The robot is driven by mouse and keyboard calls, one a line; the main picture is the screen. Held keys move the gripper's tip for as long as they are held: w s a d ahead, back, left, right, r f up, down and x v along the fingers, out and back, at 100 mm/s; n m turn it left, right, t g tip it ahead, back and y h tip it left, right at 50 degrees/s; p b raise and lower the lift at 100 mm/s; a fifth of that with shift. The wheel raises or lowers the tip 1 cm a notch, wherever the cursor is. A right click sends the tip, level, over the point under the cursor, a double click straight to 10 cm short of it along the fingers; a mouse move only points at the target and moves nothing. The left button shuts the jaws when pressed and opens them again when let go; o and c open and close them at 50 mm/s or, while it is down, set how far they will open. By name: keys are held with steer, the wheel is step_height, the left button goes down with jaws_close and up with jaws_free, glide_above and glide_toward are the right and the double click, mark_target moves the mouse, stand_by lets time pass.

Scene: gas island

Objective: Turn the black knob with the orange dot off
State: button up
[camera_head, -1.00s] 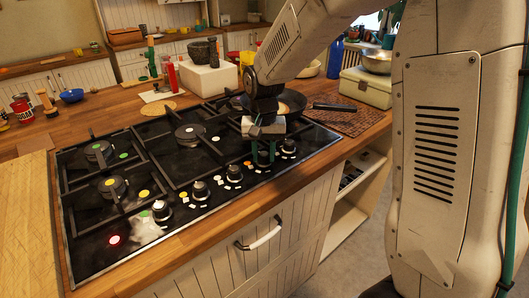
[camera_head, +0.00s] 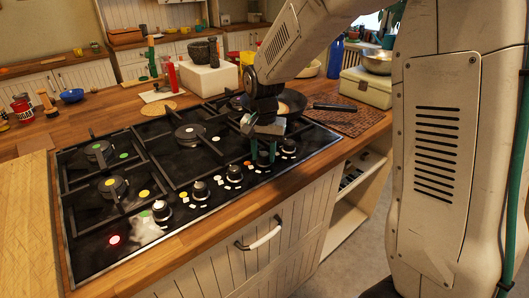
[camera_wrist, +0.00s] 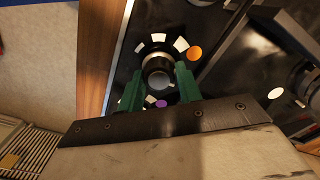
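The black knob (camera_wrist: 158,66) is on the front row of the black hob (camera_head: 88,228), with white marks around it. An orange dot (camera_wrist: 194,53) lies beside it at upper right in the wrist view; in the head view the orange dot (camera_head: 247,163) is just left of my gripper. My gripper (camera_wrist: 160,72) points down over the knob, its green fingers on either side and apart. Small gaps seem to show, but I cannot tell if they touch. In the head view my gripper (camera_head: 263,155) hides most of this knob. A purple dot (camera_wrist: 161,103) shows near the gripper's palm.
Other knobs stand close on both sides, one to the left (camera_head: 234,173) and one to the right (camera_head: 289,147). A frying pan (camera_head: 290,103) sits behind the gripper. The wooden counter edge (camera_wrist: 91,60) runs along the hob's front.

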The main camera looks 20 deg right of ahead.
steer(key=o, duration=0.3)
step_height(320, 180, up, 8)
steer(key=shift+f, duration=0.1)
stand_by(0.4)
stand_by(0.3)
steer(key=shift+s+f+n, duration=0.15)
steer(key=shift+s+n, duration=0.2)
steer(key=shift+n, duration=0.15)
steer(key=s+d+r+n, duration=0.1)
steer(key=s+r+n, duration=0.1)
steer(key=s, duration=1.2)
steer(key=s+d+r+n+t, duration=0.1)
steer(key=s+d+r+n, duration=0.1)
steer(key=s, duration=1.3)
steer(key=shift+s+d+r+n, duration=0.2)
steer(key=shift+s+r+n, duration=0.1)
steer(key=shift+r+n, duration=0.5)
